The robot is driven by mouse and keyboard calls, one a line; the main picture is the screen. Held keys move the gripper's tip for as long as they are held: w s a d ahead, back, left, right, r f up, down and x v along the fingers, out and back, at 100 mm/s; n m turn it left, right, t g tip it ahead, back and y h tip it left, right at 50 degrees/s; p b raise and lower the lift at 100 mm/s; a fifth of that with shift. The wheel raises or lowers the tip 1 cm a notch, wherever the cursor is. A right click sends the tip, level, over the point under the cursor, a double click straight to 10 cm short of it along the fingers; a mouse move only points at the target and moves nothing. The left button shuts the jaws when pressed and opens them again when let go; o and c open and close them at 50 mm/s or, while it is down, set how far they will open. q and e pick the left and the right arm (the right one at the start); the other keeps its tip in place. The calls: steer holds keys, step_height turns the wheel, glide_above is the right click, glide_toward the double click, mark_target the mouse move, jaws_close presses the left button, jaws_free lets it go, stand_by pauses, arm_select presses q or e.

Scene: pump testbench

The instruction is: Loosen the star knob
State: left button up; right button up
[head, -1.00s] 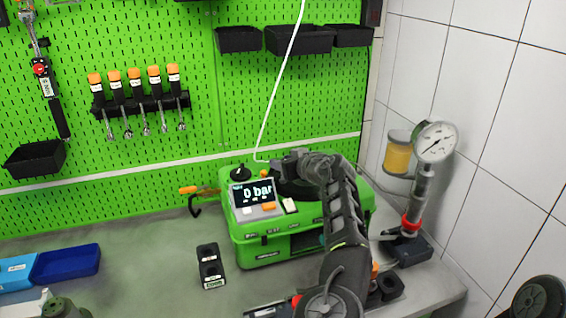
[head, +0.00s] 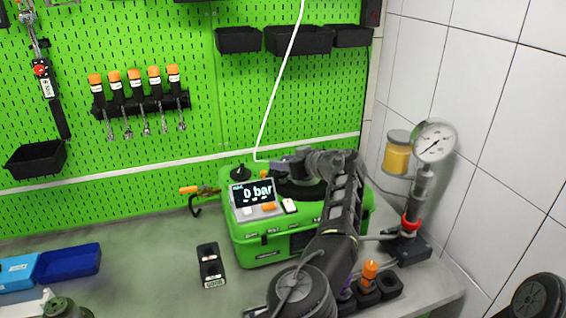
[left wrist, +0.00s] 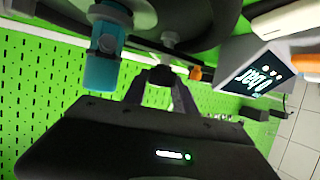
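The green pump testbench (head: 285,232) stands on the bench with its display reading 0 bar; the display also shows tilted in the left wrist view (left wrist: 258,74). A black knob (head: 240,173) sits on its top left. I cannot tell surely whether this is the star knob. My left gripper (head: 281,167) is over the top of the testbench, right of that knob and apart from it. In the left wrist view its two dark fingers (left wrist: 160,80) lean together near a small grey part; whether they grip it is unclear. My right gripper is not in view.
A pressure gauge stand (head: 421,195) is right of the testbench. Orange-topped parts in a black holder (head: 368,287) lie in front of it. A black block (head: 210,266) and a blue tray (head: 67,264) lie left. A white cable hangs behind the gripper.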

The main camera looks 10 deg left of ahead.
arm_select(q)
steer(key=o, duration=0.5)
steer(key=shift+f, duration=0.1)
steer(key=shift+c, duration=0.2)
steer(key=shift+d, duration=0.1)
steer(key=shift+s+d+b, duration=0.15)
steer(key=shift+d+b, duration=0.1)
steer(key=shift+b, duration=0.05)
steer(key=b+v, duration=0.2)
steer(key=v, duration=0.4)
steer(key=shift+b, duration=0.3)
steer(key=shift+s+d+r, duration=0.3)
steer(key=shift+r, duration=0.1)
